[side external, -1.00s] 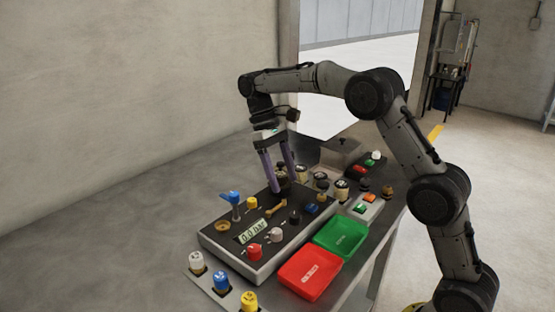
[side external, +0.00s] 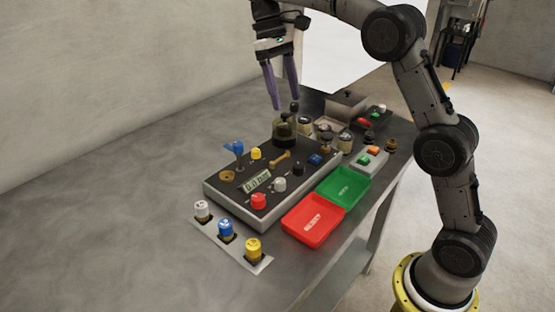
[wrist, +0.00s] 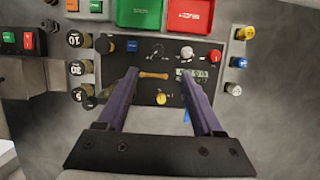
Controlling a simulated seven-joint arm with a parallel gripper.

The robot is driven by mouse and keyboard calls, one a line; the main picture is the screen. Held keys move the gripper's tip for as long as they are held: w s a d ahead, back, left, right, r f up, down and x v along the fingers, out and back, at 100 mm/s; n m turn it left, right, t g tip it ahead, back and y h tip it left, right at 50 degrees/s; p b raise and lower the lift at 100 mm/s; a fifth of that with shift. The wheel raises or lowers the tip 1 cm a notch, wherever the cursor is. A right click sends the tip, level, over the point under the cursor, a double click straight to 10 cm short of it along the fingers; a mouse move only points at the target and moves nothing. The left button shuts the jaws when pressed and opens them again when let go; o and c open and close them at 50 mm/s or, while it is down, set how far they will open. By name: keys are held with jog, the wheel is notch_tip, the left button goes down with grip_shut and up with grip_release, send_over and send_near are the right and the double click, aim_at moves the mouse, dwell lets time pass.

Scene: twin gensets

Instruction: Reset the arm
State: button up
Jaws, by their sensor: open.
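My gripper (side external: 285,104) hangs fingers-down above the far end of a black control panel (side external: 228,191). Its two purple fingers are apart with nothing between them. In the side view the fingertips are close in line with a dark round fitting (side external: 284,131) with a black ball knob; I cannot tell the exact gap. In the wrist view the open gripper (wrist: 160,72) spans over the panel (wrist: 168,60), with a brass lever (wrist: 154,75) and a yellow knob (wrist: 162,98) showing between the fingers.
The panel carries a blue valve handle (side external: 234,148), a red knob (side external: 258,201) and a display (side external: 257,181). A red tray (side external: 312,222) and green tray (side external: 344,188) lie beside it. White, blue and yellow capped pegs (side external: 225,229) stand in front. The grey tabletop (side external: 120,220) at left is clear.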

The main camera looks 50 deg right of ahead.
jog(key=s+a+r+t, duration=0.15)
jog(key=s+r, duration=0.25)
jog(key=s, duration=0.5)
jog(key=s+a+r+t, duration=0.1)
jog(key=s+r+t, duration=0.2)
jog(key=s, duration=0.7)
jog(key=s+a+f+t, duration=0.1)
jog(key=s+f+t, duration=0.3)
jog(key=s+f, duration=0.4)
notch_tip(320, 180, down, 5)
jog(key=shift+f, duration=0.15)
jog(key=shift+a+t, duration=0.1)
jog(key=shift+t, duration=0.15)
